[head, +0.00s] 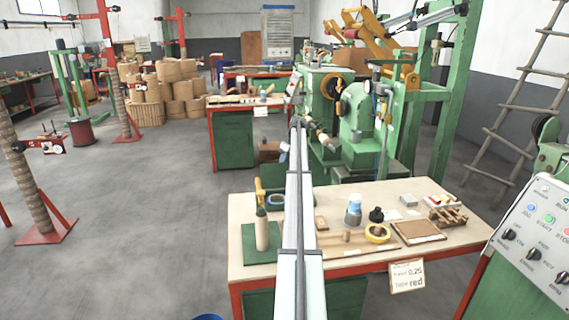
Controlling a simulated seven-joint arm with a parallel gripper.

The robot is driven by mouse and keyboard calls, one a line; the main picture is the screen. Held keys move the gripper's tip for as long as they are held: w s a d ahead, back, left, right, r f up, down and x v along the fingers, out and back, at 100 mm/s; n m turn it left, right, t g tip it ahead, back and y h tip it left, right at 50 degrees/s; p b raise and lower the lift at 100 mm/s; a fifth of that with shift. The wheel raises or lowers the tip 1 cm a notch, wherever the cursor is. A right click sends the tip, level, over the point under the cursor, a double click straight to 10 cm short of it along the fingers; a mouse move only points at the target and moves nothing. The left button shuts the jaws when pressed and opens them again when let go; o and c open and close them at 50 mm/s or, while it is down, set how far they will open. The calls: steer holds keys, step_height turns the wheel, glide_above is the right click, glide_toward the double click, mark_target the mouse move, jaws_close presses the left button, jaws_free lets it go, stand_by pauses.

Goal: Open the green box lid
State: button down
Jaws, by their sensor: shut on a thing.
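I cannot make out a green box with a lid for certain. A flat green piece (250,255) lies at the left end of the near workbench (238,215), with a pale upright cylinder (262,232) on it. A green cabinet (234,140) stands under the farther bench. My gripper does not show clearly in the head view, so its hold on anything cannot be seen. A long pale double beam runs up the middle of the picture and hides part of the near workbench.
The near workbench holds a blue-and-white container (353,211), a dark bottle (376,215), a yellow tape roll (377,233) and a brown board (418,232). A green winding machine (363,145) stands behind. A control panel (535,240) is at the right. Open floor (130,220) lies left.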

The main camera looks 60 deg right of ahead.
steer(key=shift+s+d+f, duration=0.1)
steer(key=shift+d+f, duration=0.25)
steer(key=shift+d, duration=0.25)
steer(key=shift+d+f, duration=0.3)
steer(key=shift+d, duration=0.25)
steer(key=c, duration=1.2)
jaws_free()
steer(key=shift+f, duration=0.1)
steer(key=shift+c, duration=0.2)
steer(key=o, duration=0.4)
steer(key=shift+a, duration=0.25)
steer(key=v, duration=1.5)
steer(key=shift+w+a, duration=0.25)
steer(key=shift+a, duration=0.1)
